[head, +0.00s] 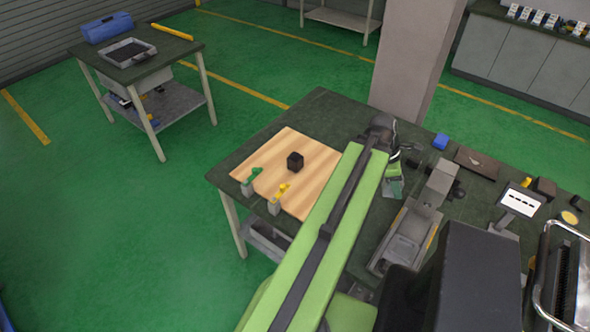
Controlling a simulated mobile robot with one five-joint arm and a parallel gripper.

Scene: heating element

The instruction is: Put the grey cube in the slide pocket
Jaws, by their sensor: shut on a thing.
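My gripper (394,186) is at the far end of my green arm, above the dark workbench (320,108). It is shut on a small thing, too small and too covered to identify. I cannot clearly make out a grey cube. A dark, nearly black cube (295,161) sits on the light wooden board (310,147), left of my arm and apart from the gripper. A grey slide-like fixture (405,238) stands on the bench just below my gripper in the picture. I cannot tell whether its pocket is empty.
A green-topped piece (249,183) and a yellow-topped piece (277,199) stand at the board's near edge. A grey pillar (412,55) rises behind the bench.

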